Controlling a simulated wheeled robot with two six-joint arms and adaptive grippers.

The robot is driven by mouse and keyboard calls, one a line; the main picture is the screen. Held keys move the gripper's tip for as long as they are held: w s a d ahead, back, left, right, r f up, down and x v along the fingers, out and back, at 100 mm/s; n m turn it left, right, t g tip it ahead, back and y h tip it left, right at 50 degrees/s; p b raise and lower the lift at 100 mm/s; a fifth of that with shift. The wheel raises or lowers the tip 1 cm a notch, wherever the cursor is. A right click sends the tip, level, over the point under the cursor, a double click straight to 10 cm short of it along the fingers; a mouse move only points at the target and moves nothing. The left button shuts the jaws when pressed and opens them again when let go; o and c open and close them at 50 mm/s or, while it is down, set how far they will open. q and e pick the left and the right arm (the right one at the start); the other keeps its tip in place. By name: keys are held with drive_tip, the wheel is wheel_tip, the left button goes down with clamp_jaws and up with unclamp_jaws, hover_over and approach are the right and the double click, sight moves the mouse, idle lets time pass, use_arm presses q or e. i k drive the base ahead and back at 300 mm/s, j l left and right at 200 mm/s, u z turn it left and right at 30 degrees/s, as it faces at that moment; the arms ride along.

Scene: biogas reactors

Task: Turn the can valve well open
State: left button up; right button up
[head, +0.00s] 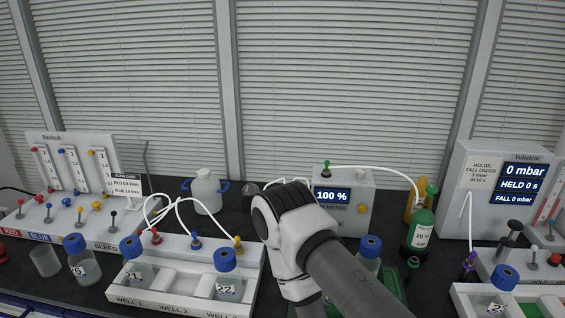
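A green can (420,232) with a white label stands right of centre, beside the 100 % meter. A green knob (432,190) sits at its top, which I take to be the can valve; how far it is turned cannot be told. A white tube runs from near the can's top over to the meter (345,205). One arm of mine, apparently the right, rises from the bottom centre-right, left of the can and apart from it in the picture. Its gripper fingers are hidden or out of view. My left gripper is not in view.
A white well rack (185,302) with blue-capped bottles stands at front left. A flowmeter panel (75,165) is at far left. A display box (490,190) reading 0 mbar stands right of the can. A small green knob (413,262) is below the can.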

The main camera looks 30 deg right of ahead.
sight(432, 190)
drive_tip(key=z, duration=2)
drive_tip(key=i+l+z, duration=0.15)
drive_tip(key=l, duration=0.2)
drive_tip(key=l+z, duration=0.15)
drive_tip(key=l, duration=0.2)
